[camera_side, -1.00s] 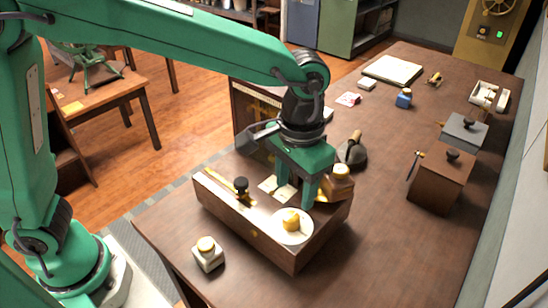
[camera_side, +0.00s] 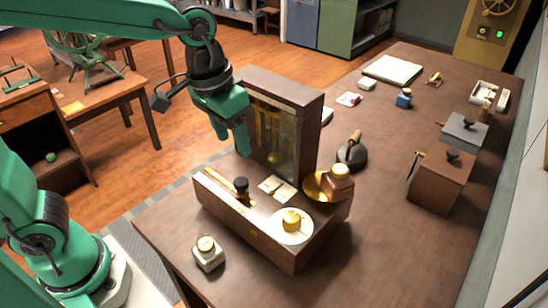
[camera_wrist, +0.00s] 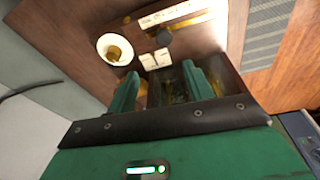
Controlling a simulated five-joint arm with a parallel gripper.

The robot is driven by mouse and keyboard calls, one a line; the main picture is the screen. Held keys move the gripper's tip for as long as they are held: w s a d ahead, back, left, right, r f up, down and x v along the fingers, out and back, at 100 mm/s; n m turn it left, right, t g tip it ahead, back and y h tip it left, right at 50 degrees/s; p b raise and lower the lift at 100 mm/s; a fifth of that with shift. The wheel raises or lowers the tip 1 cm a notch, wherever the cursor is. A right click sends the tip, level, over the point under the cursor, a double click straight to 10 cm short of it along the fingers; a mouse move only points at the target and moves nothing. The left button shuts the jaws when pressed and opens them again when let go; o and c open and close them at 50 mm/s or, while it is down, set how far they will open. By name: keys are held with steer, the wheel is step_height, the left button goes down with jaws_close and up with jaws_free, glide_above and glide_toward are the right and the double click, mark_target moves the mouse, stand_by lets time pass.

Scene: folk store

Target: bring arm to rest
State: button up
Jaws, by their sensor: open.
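My gripper (camera_side: 232,137) is green and hangs in the air left of a glass-fronted wooden cabinet, above and behind the wooden balance base. Its two fingers are apart with nothing between them in the wrist view (camera_wrist: 157,85). The wooden balance base (camera_side: 270,238) stands on the desk. It carries a white pan (camera_side: 293,232) with a brass weight (camera_side: 291,219), a brass pan (camera_side: 316,186) with a stacked brass-topped piece (camera_side: 339,181), a black knob (camera_side: 241,187) and two pale cards (camera_side: 277,188). The white pan (camera_wrist: 115,50) and cards (camera_wrist: 155,59) also show in the wrist view.
The glass-fronted cabinet (camera_side: 300,130) stands upright close to my gripper's right. A dark rounded tool (camera_side: 352,152), a wooden box (camera_side: 440,185) and a grey box (camera_side: 464,132) stand farther right. The desk's front right is clear.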

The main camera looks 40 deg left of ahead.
steer(key=s+a+n+t, duration=0.1)
steer(key=s+a+t, duration=0.2)
steer(key=s+a, duration=0.6)
steer(key=shift+s+a+t+y, duration=0.3)
steer(key=shift+a+y, duration=0.1)
steer(key=shift+a, duration=1.7)
